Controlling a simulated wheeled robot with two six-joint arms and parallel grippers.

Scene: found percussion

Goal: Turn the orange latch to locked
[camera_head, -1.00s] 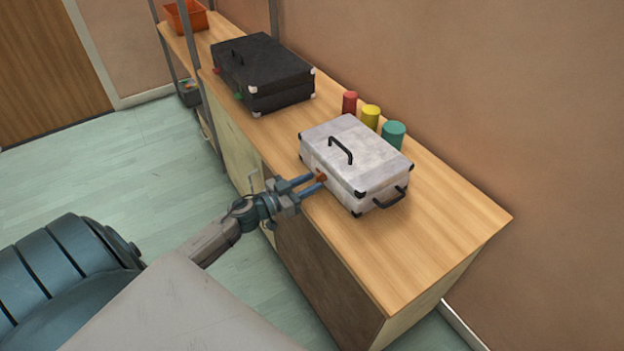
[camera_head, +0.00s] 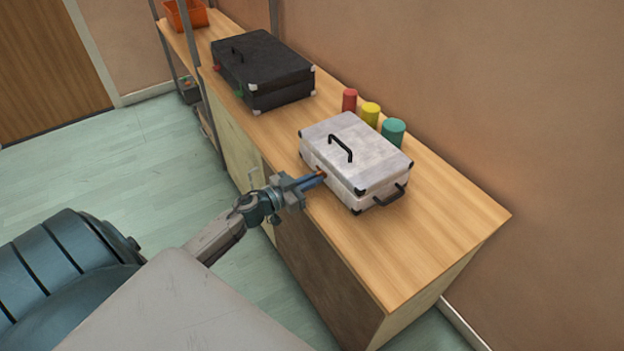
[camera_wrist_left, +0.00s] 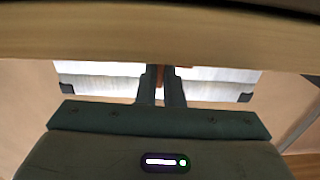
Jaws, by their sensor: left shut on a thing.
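The white case (camera_head: 345,148) lies flat on the wooden counter, with a black handle on its lid and another on its right end. It also shows in the left wrist view (camera_wrist_left: 215,87). The orange latch (camera_head: 320,172) is on its front face, mostly hidden by my fingers; a bit of orange shows between them in the left wrist view (camera_wrist_left: 159,76). My left gripper (camera_head: 313,180) is shut on the orange latch, its fingers close together at the case front. The latch's angle is hard to tell. My right gripper is not in view.
A black case (camera_head: 265,68) lies farther back on the counter (camera_head: 440,235). Red (camera_head: 349,101), yellow (camera_head: 370,114) and green (camera_head: 393,132) cylinders stand behind the white case by the wall. An orange bin (camera_head: 186,14) is at the far end. The counter's near right is clear.

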